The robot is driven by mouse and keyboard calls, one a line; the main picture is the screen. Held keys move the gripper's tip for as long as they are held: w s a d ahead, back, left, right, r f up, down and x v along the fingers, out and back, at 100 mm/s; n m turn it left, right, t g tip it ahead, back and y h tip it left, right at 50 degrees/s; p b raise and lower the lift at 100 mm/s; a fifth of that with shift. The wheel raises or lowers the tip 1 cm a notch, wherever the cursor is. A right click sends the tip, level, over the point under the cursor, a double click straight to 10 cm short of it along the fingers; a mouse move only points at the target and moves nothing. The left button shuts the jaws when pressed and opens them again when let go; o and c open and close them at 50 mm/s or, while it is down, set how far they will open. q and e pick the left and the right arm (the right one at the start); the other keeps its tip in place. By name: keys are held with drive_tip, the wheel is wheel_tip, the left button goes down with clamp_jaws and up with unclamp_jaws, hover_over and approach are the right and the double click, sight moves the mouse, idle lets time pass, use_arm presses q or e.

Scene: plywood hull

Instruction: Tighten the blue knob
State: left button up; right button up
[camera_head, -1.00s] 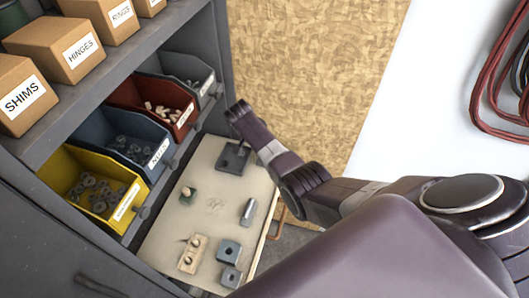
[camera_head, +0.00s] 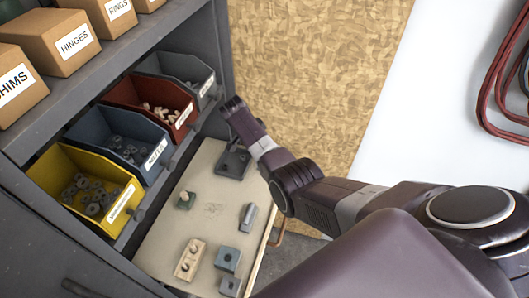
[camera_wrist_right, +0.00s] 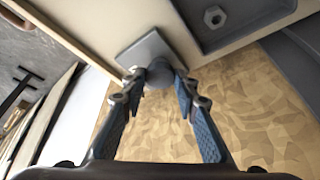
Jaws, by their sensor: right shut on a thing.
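In the right wrist view a rounded, dark blue-grey knob (camera_wrist_right: 160,72) sits on a square grey plate (camera_wrist_right: 146,48) near the edge of a pale board. My right gripper (camera_wrist_right: 161,84) has a fingertip on each side of the knob and is shut on it. In the head view my right arm (camera_head: 290,185) reaches over the pale board (camera_head: 212,210), and its wrist and forearm hide the knob and the fingertips. How tight the knob sits cannot be seen. My left gripper is in neither view.
A dark tray (camera_head: 232,163) with a nut (camera_wrist_right: 214,17) lies close by the knob. Bins (camera_head: 122,138) line the left; plywood (camera_head: 310,70) stands behind.

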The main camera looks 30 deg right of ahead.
drive_tip(key=o, duration=1.1)
drive_tip(key=shift+w+d+r, duration=0.1)
drive_tip(key=shift+r, duration=0.1)
drive_tip(key=shift+c, duration=0.2)
drive_tip(key=shift+o, duration=0.4)
drive_tip(key=v, duration=1.2)
drive_tip(key=shift+f, duration=0.1)
